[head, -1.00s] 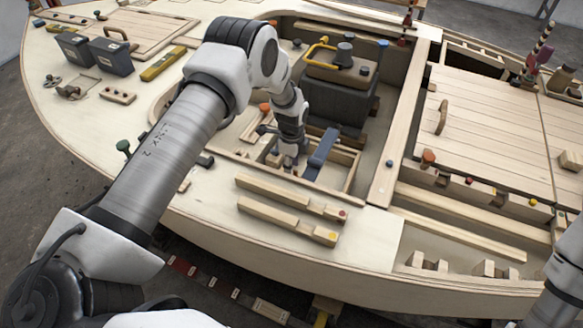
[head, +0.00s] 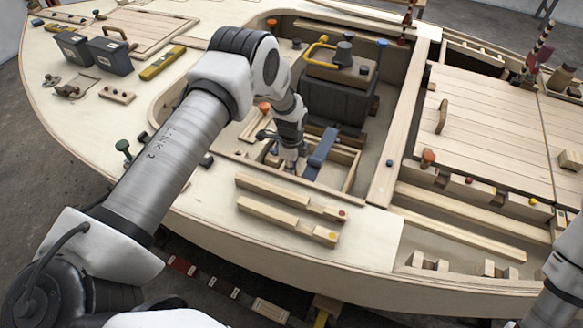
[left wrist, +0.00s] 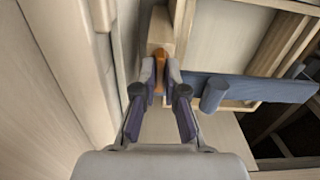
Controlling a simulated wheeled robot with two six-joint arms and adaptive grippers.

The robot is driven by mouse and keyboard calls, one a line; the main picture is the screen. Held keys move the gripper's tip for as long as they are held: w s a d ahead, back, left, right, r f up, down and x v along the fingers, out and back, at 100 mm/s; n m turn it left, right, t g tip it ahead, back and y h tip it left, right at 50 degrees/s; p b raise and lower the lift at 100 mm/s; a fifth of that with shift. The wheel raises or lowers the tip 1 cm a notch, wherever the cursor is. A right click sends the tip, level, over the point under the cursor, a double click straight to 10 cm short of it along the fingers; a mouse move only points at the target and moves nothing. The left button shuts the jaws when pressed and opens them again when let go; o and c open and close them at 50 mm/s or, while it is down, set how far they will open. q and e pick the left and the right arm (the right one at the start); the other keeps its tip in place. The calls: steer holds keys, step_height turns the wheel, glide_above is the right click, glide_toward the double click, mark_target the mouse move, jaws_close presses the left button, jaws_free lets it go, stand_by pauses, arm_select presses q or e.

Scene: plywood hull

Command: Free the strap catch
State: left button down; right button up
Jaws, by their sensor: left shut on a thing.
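The strap (head: 322,150) is a blue band lying across a wood-framed opening in the hull. In the left wrist view the strap (left wrist: 262,89) runs to the right, with a rolled blue end near my fingers. The catch, a small orange piece (left wrist: 159,57) against a pale wooden block, stands between my fingertips, left of the strap. My left gripper (left wrist: 160,75) is shut on this orange piece. In the head view the left gripper (head: 289,166) reaches down into the opening beside the strap, and the catch is hidden there. My right gripper is out of the picture.
A dark box (head: 335,98) with a yellow handle stands behind the opening. Two wooden bars (head: 272,190) lie on the deck in front. A wooden wall (left wrist: 65,75) runs close along the left of the gripper. Slatted hatch boards (head: 480,125) lie to the right.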

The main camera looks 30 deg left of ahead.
arm_select(q)
steer(key=shift+f, duration=0.1)
steer(key=n+b, duration=0.1)
steer(key=n, duration=0.3)
steer(key=shift+b, duration=0.35)
steer(key=n+b, duration=0.1)
steer(key=n, duration=0.4)
steer(key=shift+n, duration=0.4)
steer(key=shift+s, duration=0.1)
steer(key=c, duration=1.2)
jaws_free()
steer(key=shift+c, duration=0.2)
step_height(320, 180, up, 12)
